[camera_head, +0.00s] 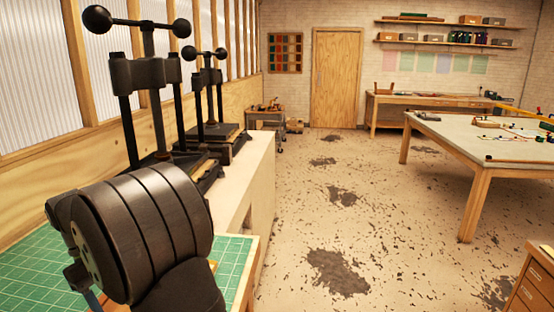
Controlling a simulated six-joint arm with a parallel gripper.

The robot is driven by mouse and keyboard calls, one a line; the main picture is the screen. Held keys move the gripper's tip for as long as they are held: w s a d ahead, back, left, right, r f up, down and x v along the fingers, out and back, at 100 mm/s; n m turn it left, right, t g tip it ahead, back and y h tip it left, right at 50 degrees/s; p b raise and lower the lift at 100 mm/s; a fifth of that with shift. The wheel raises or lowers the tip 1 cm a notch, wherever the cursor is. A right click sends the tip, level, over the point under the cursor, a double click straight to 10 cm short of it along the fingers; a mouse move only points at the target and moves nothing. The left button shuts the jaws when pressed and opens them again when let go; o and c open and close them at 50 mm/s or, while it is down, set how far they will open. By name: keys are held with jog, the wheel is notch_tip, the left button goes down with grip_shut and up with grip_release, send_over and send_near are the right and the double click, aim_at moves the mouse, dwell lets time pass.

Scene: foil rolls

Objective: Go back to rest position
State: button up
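My arm shows large and close at the lower left as dark, rounded links over a green gridded cutting mat (232,268). The links hide much of the mat. I cannot make out my gripper's fingers in this view. No foil roll can be made out.
Two black hand presses, one near (145,75) and one farther back (210,80), stand on a pale bench (262,165) along the left wall. A large worktable (475,140) with small items stands at the right. A wooden cabinet (535,285) is at the lower right. The worn floor between is clear.

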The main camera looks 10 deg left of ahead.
jog(key=x, duration=0.7)
jog(key=shift+d+f, duration=0.2)
jog(key=shift+f, duration=0.1)
jog(key=v, duration=1.7)
jog(key=x, duration=1.7)
jog(key=shift+s+d+f, duration=0.1)
jog(key=shift+f, duration=0.05)
jog(key=shift+m, duration=0.5)
jog(key=shift+m+g, duration=0.6)
jog(key=shift+m, duration=0.4)
jog(key=m+y, duration=0.1)
jog(key=m, duration=0.1)
jog(key=m+g+y, duration=0.1)
jog(key=m, duration=0.2)
jog(key=shift+w+r, duration=0.2)
jog(key=shift+w, duration=0.05)
jog(key=m+y, duration=0.1)
jog(key=m, duration=0.4)
jog(key=shift+d+g+y, duration=0.15)
jog(key=shift+g+y, duration=0.25)
jog(key=m+y, duration=0.1)
jog(key=m, duration=0.3)
jog(key=shift+d+m+y, duration=0.1)
jog(key=shift+m+y, duration=0.2)
jog(key=shift+y, duration=0.1)
